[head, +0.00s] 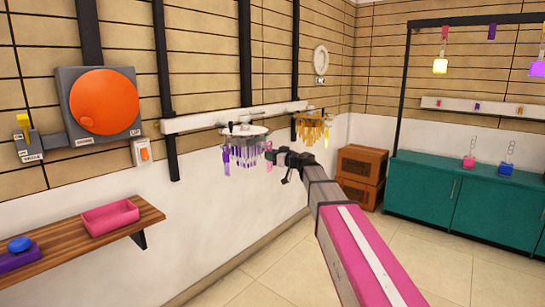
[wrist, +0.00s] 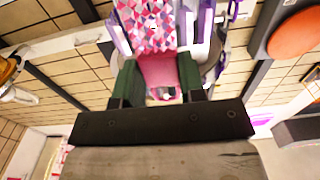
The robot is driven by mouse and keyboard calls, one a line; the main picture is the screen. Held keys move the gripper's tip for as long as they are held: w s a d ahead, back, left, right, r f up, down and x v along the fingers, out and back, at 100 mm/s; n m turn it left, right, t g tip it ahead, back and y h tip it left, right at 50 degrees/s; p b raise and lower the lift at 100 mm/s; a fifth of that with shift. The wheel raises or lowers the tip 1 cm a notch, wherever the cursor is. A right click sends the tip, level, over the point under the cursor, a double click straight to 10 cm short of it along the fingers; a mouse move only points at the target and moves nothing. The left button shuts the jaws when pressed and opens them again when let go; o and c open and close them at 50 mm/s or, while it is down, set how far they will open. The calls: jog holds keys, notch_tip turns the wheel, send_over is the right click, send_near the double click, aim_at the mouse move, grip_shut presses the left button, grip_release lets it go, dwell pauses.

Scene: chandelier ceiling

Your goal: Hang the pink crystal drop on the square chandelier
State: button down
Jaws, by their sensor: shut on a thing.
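My gripper (head: 275,157) is shut on the pink crystal drop, close to the right side of a pale chandelier with purple drops (head: 240,131). In the wrist view my gripper's green fingers (wrist: 158,64) hold the pink drop (wrist: 160,72) between them. In the head view only a small pink bit of the drop (head: 268,146) shows. A second chandelier, with amber drops (head: 310,130), hangs just right and looks boxier. The pale one's rim looks rounded. I cannot tell whether the drop touches anything.
A white wall rail (head: 200,119) runs behind the chandeliers. A wooden shelf (head: 75,235) with a pink tray (head: 110,217) is at left, below an orange disc (head: 104,103). Brown crates (head: 360,166) and a teal cabinet (head: 425,186) stand at right. The floor between is clear.

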jog(key=shift+w+a, duration=0.15)
jog(key=shift+w+a, duration=0.2)
jog(key=shift+a, duration=0.1)
jog(key=shift+w+a, duration=0.1)
jog(key=shift+a, duration=0.05)
jog(key=shift+f, duration=0.3)
jog(key=shift+f, duration=0.25)
jog(key=shift+f, duration=0.15)
dwell(0.6)
dwell(0.4)
grip_release()
